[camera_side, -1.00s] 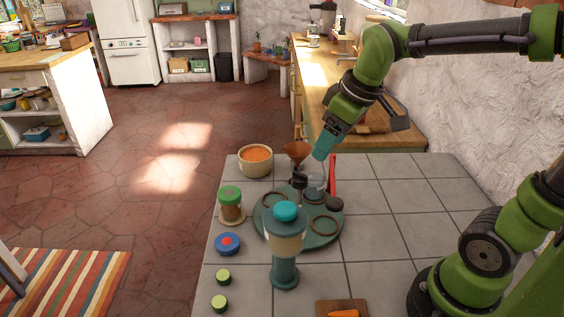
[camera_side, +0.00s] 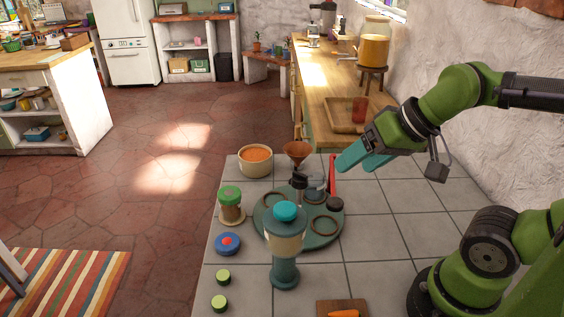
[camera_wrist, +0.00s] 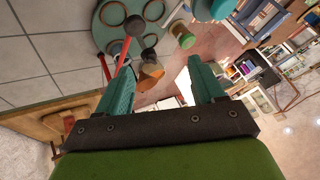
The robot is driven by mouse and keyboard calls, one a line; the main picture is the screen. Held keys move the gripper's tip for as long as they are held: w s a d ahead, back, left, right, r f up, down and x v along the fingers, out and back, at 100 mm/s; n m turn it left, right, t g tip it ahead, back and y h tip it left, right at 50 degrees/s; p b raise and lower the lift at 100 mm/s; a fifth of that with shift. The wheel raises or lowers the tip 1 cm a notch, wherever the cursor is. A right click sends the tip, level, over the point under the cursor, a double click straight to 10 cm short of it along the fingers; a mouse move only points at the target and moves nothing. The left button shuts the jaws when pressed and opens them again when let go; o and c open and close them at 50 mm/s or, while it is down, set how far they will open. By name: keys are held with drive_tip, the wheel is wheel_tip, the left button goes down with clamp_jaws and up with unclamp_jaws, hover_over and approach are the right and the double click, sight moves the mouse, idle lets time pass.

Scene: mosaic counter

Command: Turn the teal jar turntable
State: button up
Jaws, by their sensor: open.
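The teal turntable (camera_side: 308,238) lies flat on the tiled counter in the side view, with ring-shaped seats on its top and a dark knob (camera_side: 335,203) at its right edge. A clear jar (camera_side: 314,183) stands at its back. A tall teal-capped dispenser (camera_side: 286,232) in front hides part of it. The turntable also shows at the top of the wrist view (camera_wrist: 109,35). My gripper (camera_side: 354,163) is open and empty, above the back of the counter, right of and behind the turntable, apart from it. In the wrist view its two teal fingers (camera_wrist: 160,84) are spread.
A red bar (camera_side: 333,175) stands close behind the turntable, near my gripper. A copper funnel (camera_side: 297,151) and a pot of orange contents (camera_side: 256,161) are at the back left. A green-lidded jar (camera_side: 230,204) stands left. Tiles to the right are clear.

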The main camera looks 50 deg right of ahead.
sight(263, 210)
drive_tip(key=shift+c, duration=0.2)
